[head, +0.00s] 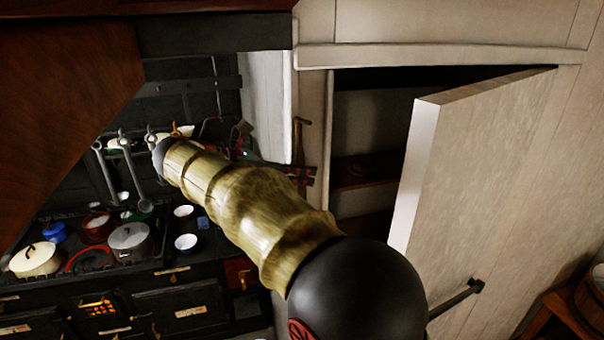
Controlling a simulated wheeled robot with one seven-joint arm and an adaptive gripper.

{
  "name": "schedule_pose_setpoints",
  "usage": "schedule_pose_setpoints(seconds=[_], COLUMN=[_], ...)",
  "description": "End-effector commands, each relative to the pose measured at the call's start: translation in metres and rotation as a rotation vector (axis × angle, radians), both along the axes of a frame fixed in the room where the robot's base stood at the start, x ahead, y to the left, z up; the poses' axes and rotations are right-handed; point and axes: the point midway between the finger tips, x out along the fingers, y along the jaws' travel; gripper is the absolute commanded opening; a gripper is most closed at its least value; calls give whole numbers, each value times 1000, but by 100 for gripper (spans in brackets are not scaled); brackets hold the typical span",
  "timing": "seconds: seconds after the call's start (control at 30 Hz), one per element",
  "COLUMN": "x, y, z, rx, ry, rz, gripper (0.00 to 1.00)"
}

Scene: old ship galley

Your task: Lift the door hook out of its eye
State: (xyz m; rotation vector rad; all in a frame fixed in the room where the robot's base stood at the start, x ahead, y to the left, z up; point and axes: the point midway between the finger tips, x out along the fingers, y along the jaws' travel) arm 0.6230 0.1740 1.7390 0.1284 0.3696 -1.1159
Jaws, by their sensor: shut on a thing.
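The door hook (301,138) is a slim brass piece. It stands upright against the pale door frame, left of the cupboard opening. My gripper (303,173), dark with red marks, is at the hook's lower part and shut on it. The fingertips are small and partly hidden behind my brass-coloured arm, so the exact grip is hard to see. The eye cannot be made out. The pale door (480,170) stands ajar at the right, its edge apart from the frame.
A dark stove (165,290) at the left bears a cream pot (35,260), a grey pot (130,242) and white cups (186,243). Ladles (138,180) hang behind. A black handle (458,298) sticks out from the door. A wooden bucket (592,297) stands at lower right.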

Motion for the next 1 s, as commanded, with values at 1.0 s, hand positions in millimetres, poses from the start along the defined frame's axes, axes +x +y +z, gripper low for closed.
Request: schedule_pose_setpoints(seconds=[1.0], x=[-12], y=[30], z=[11], rx=[0], ry=[-2], rz=[4], gripper=[34])
